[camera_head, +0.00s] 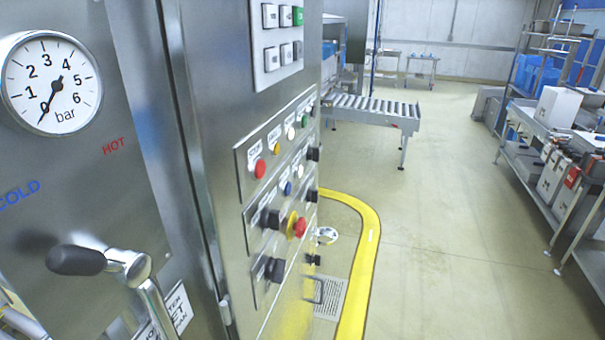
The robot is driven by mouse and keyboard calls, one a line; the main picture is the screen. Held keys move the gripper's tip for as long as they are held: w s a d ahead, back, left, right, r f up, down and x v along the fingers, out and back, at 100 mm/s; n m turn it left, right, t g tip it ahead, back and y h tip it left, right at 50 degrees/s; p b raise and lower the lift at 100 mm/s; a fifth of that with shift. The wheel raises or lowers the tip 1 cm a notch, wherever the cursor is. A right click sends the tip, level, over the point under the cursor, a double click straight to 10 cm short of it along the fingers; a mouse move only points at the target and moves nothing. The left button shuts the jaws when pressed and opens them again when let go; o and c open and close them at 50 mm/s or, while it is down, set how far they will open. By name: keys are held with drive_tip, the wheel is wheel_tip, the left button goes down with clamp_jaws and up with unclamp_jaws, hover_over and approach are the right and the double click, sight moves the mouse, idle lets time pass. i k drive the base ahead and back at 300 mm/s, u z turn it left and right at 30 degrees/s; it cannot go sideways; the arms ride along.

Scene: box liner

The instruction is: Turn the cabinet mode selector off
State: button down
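The steel cabinet (228,130) stands close on the left, its control panel (246,190) seen at a steep angle. Several black knobs stick out of the panel: one at the left of the middle row (270,218), one below it (274,271), one at the right edge (312,196) and one higher up (314,154). The labels are too small to read, so I cannot tell which knob is the mode selector or where it points. A red mushroom button (299,227) on a yellow base sits beside the middle-row knob. My gripper is not in view.
A pressure gauge (51,83) and a black-gripped lever (76,260) are on the near left. A roller conveyor (365,108) stands beyond the cabinet. A loaded steel bench (540,190) lines the right. The floor (455,190) between is clear.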

sight(270, 217)
drive_tip(key=z, duration=0.05)
drive_tip(key=i, duration=0.9)
drive_tip(key=z, duration=0.4)
drive_tip(key=k, duration=1.2)
drive_tip(key=u, duration=0.45)
drive_tip(key=i, duration=1)
drive_tip(key=z, duration=0.1)
